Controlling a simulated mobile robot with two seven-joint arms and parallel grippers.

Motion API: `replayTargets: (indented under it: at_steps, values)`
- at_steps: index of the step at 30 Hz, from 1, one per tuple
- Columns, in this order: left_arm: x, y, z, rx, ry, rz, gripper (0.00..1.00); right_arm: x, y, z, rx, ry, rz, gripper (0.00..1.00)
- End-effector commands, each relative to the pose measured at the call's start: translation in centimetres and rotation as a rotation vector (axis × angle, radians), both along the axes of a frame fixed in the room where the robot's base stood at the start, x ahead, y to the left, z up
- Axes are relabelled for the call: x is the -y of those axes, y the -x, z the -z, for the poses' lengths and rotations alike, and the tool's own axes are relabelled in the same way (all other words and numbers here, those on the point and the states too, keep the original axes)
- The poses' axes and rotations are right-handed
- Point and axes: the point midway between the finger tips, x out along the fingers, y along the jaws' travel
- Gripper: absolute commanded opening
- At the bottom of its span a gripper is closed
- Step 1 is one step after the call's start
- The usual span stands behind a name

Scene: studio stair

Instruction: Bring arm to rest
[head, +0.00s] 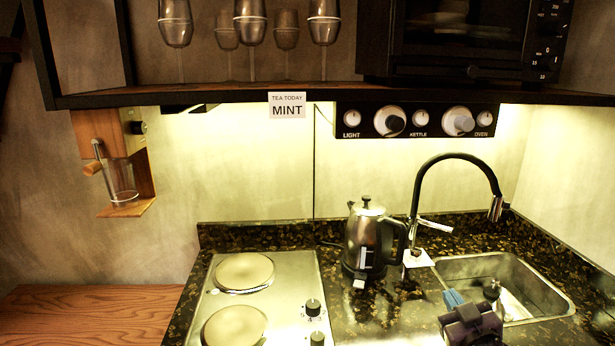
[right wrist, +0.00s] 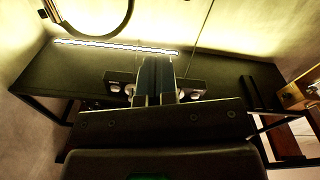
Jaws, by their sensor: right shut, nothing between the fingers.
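My right gripper (head: 454,298) is low at the right in the head view, in front of the sink's near left part. Its blue-grey fingers are together with nothing between them. In the right wrist view the shut fingers (right wrist: 156,80) stand in front of the knob panel, apart from it. My left gripper and arm are not in view.
A black tap (head: 462,158) arches over the steel sink (head: 550,292). A kettle (head: 366,240) stands left of it, beside the two-plate hob (head: 290,290). A wooden counter (head: 90,315) at left is clear.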

Motion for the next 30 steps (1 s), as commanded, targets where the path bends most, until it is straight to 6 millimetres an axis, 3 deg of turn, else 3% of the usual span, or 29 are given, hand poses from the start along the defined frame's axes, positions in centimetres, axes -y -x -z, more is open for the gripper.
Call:
replayTargets:
  at_steps: [1,6,12,15,21,30]
  values:
    - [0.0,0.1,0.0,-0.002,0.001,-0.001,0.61,-0.1,1.7,3.0,-0.059,-0.027,0.005,0.0]
    - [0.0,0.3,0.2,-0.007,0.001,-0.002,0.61,-0.7,7.4,10.9,-0.226,-0.096,0.02,0.0]
    - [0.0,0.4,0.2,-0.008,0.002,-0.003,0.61,-1.3,15.3,18.5,-0.406,-0.159,0.061,0.0]
    - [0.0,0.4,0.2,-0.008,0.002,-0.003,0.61,-1.4,19.0,21.2,-0.483,-0.18,0.085,0.0]
    - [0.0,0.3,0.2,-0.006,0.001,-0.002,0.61,-1.0,23.8,24.2,-0.574,-0.198,0.125,0.0]
    - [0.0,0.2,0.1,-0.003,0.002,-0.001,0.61,-0.8,24.7,24.7,-0.59,-0.198,0.131,0.0]
